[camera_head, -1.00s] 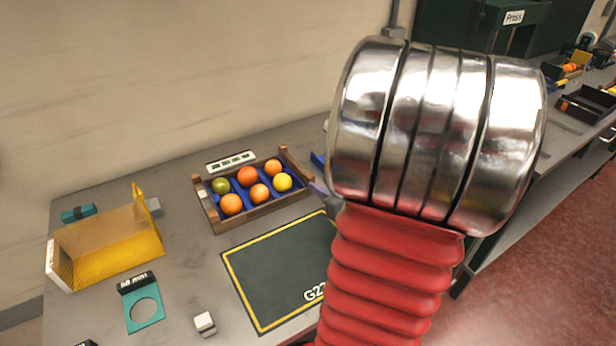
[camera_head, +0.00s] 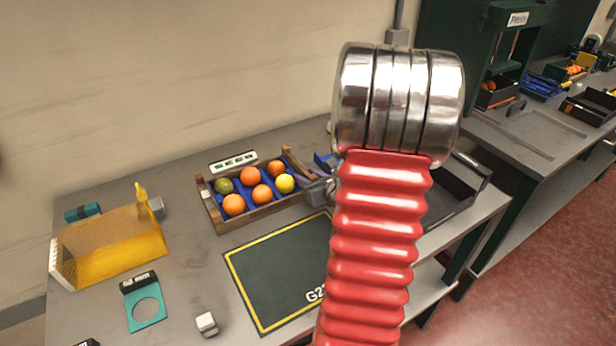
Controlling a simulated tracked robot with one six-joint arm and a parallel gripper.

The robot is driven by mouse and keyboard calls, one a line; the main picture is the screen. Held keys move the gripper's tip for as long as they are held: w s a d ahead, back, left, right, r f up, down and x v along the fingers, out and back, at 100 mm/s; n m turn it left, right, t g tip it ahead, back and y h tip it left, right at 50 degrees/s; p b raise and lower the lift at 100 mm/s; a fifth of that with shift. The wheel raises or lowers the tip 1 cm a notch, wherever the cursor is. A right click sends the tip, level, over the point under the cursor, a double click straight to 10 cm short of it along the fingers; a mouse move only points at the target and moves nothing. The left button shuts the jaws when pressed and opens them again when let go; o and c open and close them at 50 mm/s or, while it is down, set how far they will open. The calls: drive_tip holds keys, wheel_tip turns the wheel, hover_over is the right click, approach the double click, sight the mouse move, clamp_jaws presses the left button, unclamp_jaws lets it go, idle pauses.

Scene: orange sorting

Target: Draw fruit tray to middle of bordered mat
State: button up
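The fruit tray (camera_head: 262,220) is a wooden crate with a blue insert, standing on the table behind the mat. It holds several oranges (camera_head: 250,176), a yellow fruit (camera_head: 285,184) and a green fruit (camera_head: 223,186). The dark mat (camera_head: 285,270) has a yellow border and lies in front of the tray, its right part hidden by my red arm. My gripper (camera_head: 316,186) shows partly at the tray's right end, close to its right wall. Its fingers are too small and covered to tell whether they are open or shut, or touch the tray.
A yellow see-through bin (camera_head: 110,245) stands at the left, with a teal plate with a hole (camera_head: 145,308) in front of it. A small white block (camera_head: 206,323) lies left of the mat. A dark bin (camera_head: 450,195) is right of my arm. A labelled strip (camera_head: 233,162) lies behind the tray.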

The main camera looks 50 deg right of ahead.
clamp_jaws()
idle(0.3)
drive_tip(key=shift+s, duration=0.15)
